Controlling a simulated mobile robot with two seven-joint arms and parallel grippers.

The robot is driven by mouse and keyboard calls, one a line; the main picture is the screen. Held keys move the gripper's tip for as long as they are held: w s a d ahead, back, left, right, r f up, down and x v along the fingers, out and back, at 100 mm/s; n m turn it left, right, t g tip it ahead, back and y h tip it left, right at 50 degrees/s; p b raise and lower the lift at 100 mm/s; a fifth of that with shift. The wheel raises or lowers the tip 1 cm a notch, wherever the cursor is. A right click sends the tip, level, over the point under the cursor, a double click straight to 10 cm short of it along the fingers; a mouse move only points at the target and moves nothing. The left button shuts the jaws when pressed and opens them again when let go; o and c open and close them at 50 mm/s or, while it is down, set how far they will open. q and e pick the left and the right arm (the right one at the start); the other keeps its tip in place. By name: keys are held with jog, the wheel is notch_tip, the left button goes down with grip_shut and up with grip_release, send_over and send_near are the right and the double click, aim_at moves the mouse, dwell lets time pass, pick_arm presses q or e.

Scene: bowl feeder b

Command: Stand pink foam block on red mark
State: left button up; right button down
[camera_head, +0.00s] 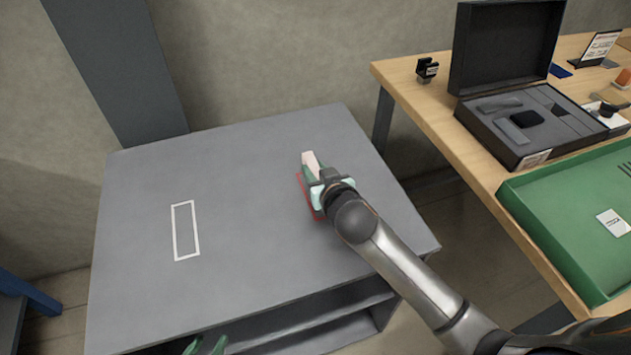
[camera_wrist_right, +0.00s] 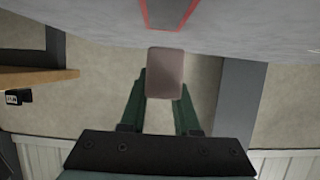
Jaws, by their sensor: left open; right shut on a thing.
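The pink foam block (camera_head: 309,159) is pale and upright-looking in the head view, held between the green fingers of my right gripper (camera_head: 315,172). In the right wrist view, the block (camera_wrist_right: 164,73) sits between both fingers, its end face towards the camera. The red mark (camera_head: 302,186) is a rectangular outline on the grey cabinet top, partly hidden by my right gripper and arm. It also shows in the right wrist view (camera_wrist_right: 167,27), above the block in the picture. I cannot tell whether the block touches the surface. My left gripper (camera_head: 206,346) is open and empty at the bottom edge.
The grey cabinet top (camera_head: 250,250) is otherwise clear, with a white rectangular outline (camera_head: 185,230) on its left. A wooden table (camera_head: 440,125) at right holds an open black case (camera_head: 510,140), a green tray (camera_head: 550,200) and small items. A wall stands behind.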

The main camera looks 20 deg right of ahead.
jog(key=shift+f+b, duration=0.4)
jog(key=shift+f, duration=1.15)
jog(key=shift+f, duration=0.1)
jog(key=shift+f+b, duration=0.35)
jog(key=shift+f, duration=0.15)
jog(key=c, duration=0.6)
grip_release()
jog(key=shift+s+f, duration=0.15)
jog(key=shift+f, duration=0.05)
jog(key=shift+c, duration=0.2)
jog(key=shift+r, duration=0.35)
jog(key=p+v, duration=0.1)
jog(key=v, duration=0.6)
jog(key=r+p+v, duration=0.1)
jog(key=v, duration=0.3)
jog(key=shift+p, duration=0.3)
jog(key=shift+s+r, duration=0.2)
jog(key=shift+s, duration=0.1)
